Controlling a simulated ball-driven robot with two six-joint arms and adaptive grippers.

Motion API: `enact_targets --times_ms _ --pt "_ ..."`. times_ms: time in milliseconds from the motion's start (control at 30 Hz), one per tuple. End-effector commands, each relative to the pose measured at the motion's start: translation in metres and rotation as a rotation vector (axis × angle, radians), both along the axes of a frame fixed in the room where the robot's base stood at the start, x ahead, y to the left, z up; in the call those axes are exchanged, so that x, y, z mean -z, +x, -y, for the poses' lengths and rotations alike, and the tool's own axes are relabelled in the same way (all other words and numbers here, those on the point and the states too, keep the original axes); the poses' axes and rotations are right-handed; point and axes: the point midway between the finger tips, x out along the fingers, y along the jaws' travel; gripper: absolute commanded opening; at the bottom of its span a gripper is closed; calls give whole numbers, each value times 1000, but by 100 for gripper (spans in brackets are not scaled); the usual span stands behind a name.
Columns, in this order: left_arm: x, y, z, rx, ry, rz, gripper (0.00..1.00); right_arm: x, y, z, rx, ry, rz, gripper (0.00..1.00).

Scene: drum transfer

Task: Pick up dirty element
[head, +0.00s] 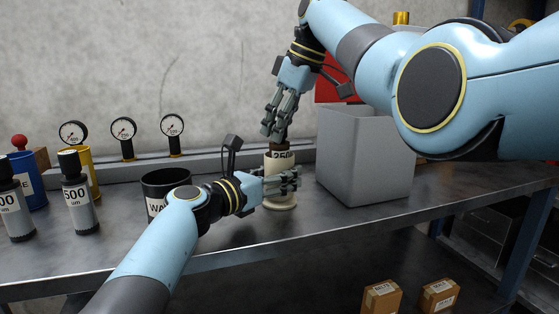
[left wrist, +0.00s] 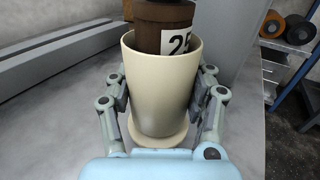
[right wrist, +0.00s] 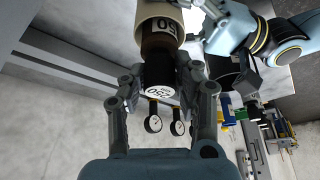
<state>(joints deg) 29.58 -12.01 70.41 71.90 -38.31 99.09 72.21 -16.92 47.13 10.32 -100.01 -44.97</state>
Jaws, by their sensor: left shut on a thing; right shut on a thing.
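The dirty element (head: 283,155) is a brown cylinder with a white "250" label, partly inside a cream cup (head: 281,203) on the bench. In the left wrist view its brown body (left wrist: 160,34) stands up out of the cup (left wrist: 158,95). In the right wrist view its dark capped end (right wrist: 158,75) lies between the fingers. My right gripper (head: 275,132) comes from above and is shut on the element's top. My left gripper (head: 281,183) comes from the side and is shut on the cup. The element's lower part is hidden inside the cup.
A large grey bin (head: 362,160) stands right of the cup. A black container (head: 154,200) stands left, partly behind my left arm. Grey "500 um" cylinders (head: 78,198), a blue can (head: 30,180) and gauges (head: 123,130) are further left. Cardboard boxes (head: 381,298) lie below the bench.

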Motion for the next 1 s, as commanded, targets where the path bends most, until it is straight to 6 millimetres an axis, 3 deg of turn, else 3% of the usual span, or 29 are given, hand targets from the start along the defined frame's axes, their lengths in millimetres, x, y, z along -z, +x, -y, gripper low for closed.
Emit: enact_targets --times_ms 467,567,800,1000 --pt "0 0 0 0 -1 -1 0 -5 1 0 0 1 3 0" --pt "0 0 0 0 0 -1 0 -19 1 0 1 0 5 0" --pt "1 0 0 0 0 -1 0 -71 1 0 0 0 7 0" --pt "1 0 0 0 0 -1 0 -97 1 0 0 1 3 0"
